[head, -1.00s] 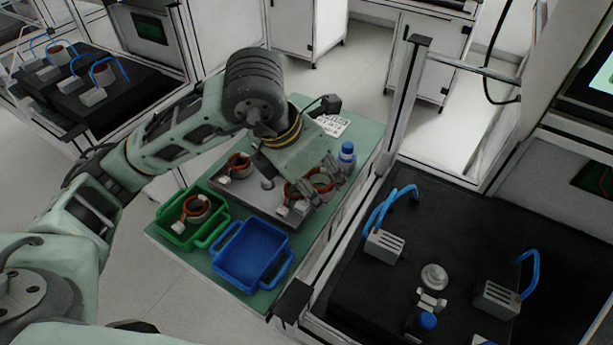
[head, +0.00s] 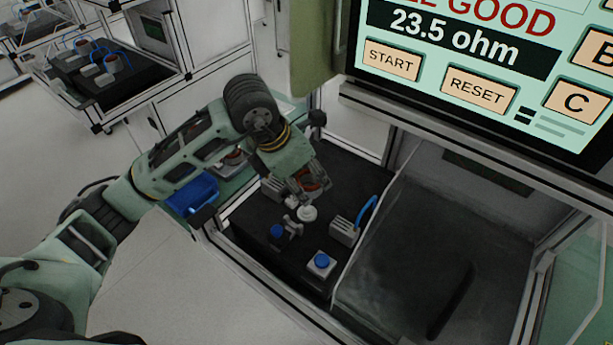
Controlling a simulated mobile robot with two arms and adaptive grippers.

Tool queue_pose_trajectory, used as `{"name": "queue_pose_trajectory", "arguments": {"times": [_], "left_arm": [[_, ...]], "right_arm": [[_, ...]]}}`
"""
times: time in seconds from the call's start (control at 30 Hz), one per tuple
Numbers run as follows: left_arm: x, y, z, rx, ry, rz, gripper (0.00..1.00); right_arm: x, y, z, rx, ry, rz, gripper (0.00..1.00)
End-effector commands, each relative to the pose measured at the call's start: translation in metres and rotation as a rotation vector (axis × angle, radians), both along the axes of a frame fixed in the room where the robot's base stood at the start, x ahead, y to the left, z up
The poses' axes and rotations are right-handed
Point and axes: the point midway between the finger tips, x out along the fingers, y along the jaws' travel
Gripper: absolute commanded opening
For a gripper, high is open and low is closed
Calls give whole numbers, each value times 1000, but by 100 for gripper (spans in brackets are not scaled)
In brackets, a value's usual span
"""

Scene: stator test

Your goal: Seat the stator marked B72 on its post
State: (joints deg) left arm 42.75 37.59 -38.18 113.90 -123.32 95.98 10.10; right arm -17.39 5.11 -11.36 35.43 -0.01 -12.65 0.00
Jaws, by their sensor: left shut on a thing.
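My left gripper (head: 314,194) is shut on a stator (head: 311,184), a ring with copper-red windings partly hidden by the fingers. No marking on it can be read. In the head view it is held over the black test bench, just above and behind a pale round post (head: 307,213). It looks apart from the post, but the exact gap is hard to tell. My right gripper is out of view.
Grey connector blocks stand by the post, one with a blue cable (head: 367,211). A blue-topped button box (head: 321,263) sits in front. A screen (head: 470,60) reads 23.5 ohm. A blue bin (head: 192,193) lies left. A clear panel (head: 372,240) bounds the right.

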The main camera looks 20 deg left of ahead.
Motion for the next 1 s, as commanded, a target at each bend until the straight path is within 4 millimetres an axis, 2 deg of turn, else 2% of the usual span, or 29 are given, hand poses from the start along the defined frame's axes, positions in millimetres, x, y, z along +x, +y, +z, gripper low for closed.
{"name": "queue_pose_trajectory", "arguments": {"times": [0.17,0.43,0.7,1.0], "left_arm": [[1,0,-3,0,-2,-1,6],[1,0,-23,-2,-1,-1,6],[1,0,-44,0,-2,-1,6],[1,0,-47,-1,-3,-1,6]], "right_arm": [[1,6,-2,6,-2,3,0],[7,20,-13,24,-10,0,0],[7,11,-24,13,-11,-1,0],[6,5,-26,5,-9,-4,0]]}}
